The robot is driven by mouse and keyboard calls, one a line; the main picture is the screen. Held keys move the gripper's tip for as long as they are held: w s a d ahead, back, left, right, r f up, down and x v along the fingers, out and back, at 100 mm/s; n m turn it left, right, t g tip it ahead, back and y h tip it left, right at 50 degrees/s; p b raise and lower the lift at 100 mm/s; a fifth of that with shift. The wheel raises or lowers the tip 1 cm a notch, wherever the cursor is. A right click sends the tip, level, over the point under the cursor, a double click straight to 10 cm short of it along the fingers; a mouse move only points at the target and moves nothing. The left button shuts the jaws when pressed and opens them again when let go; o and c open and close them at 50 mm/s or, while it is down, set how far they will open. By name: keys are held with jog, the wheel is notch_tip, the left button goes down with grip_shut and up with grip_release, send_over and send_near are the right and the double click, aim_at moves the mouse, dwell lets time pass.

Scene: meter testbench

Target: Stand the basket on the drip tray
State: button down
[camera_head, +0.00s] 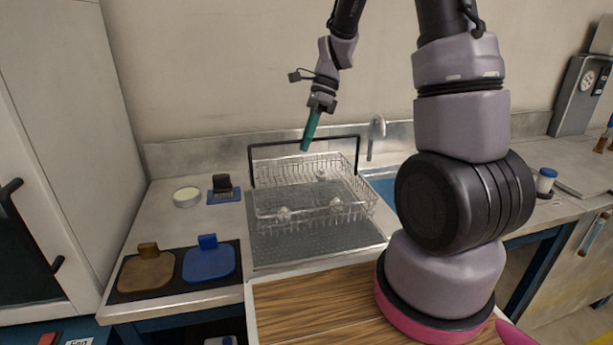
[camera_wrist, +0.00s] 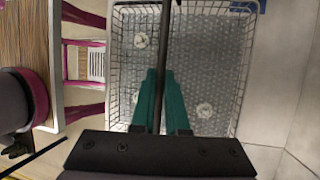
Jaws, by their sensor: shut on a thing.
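The wire basket (camera_head: 312,190) has a tall black handle (camera_head: 275,145) and holds white or clear pieces. My gripper (camera_head: 307,146) has its teal fingers shut on the handle's top bar. In the wrist view the handle bar passes between the fingers of my gripper (camera_wrist: 160,90), with the basket (camera_wrist: 246,60) below. The grey dimpled drip tray (camera_head: 310,252) lies on the counter under and in front of the basket. The basket looks level. Its rear part hides the back of the tray. I cannot tell whether its bottom touches the tray.
A blue sink (camera_head: 382,187) with a tap (camera_head: 375,130) is right of the basket. On the left are a dark mat (camera_head: 125,293) with a brown and a blue pad, a small round dish (camera_head: 187,197) and a black block (camera_head: 222,184). A wall stands behind.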

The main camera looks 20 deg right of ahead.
notch_tip(320, 180, down, 6)
jog(key=shift+r, duration=0.15)
dwell(0.3)
jog(key=c, duration=0.9)
grip_release()
